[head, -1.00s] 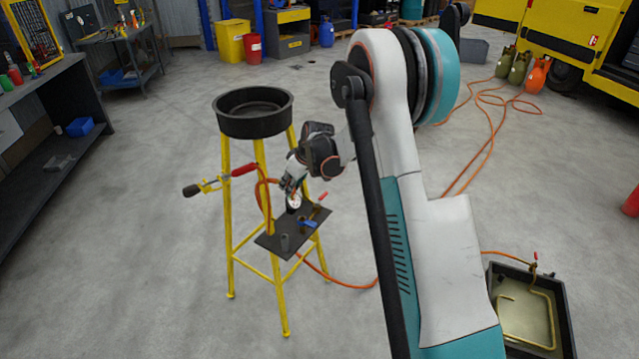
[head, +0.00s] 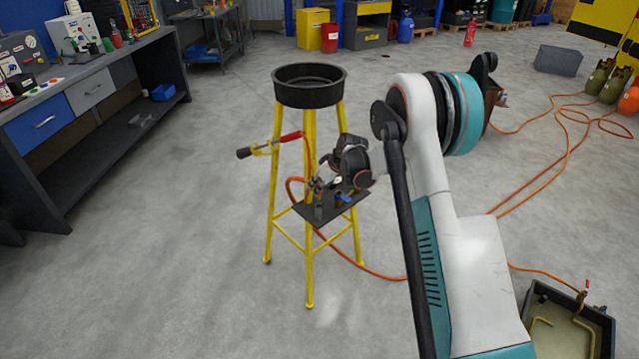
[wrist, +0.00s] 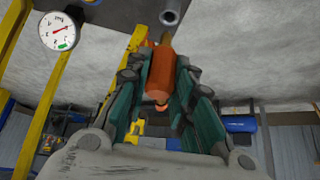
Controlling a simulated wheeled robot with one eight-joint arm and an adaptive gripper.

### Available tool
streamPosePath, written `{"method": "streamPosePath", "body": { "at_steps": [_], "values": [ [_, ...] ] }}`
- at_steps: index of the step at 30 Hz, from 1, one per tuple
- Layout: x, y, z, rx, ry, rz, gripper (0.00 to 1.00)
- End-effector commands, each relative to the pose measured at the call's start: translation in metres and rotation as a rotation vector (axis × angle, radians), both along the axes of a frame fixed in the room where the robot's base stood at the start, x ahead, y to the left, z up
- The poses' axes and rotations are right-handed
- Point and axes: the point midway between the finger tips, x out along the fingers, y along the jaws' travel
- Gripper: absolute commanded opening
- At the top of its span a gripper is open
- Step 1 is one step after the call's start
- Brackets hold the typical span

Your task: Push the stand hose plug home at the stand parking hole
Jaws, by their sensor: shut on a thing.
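My gripper (head: 318,187) is at the small dark shelf plate (head: 322,214) of the yellow stand (head: 309,255). In the wrist view my gripper (wrist: 162,65) is shut on an orange-brown cylinder with a brass tip, which looks like the hose plug (wrist: 161,75). A grey round socket with a dark opening (wrist: 170,15), perhaps the parking hole, lies just beyond the tip. The tip and socket look apart in the picture; the real gap is hard to judge. In the head view the plug is too small to make out.
A white dial gauge (wrist: 54,30) sits left of my gripper in the wrist view. A black round pan (head: 309,95) tops the stand. An orange hose (head: 350,262) runs over the floor. Open floor lies in front.

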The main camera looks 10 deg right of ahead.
Motion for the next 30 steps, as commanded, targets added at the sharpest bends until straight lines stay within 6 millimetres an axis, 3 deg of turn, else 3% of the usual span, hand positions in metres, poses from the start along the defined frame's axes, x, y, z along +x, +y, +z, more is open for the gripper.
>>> {"method": "streamPosePath", "body": {
  "at_steps": [6, 30],
  "values": [
    [0.0, 0.0, -0.011, 0.0, 0.0, 0.0, 0.0],
    [0.0, 0.0, -0.016, 0.0, 0.0, 0.0, 0.0]
  ]
}}
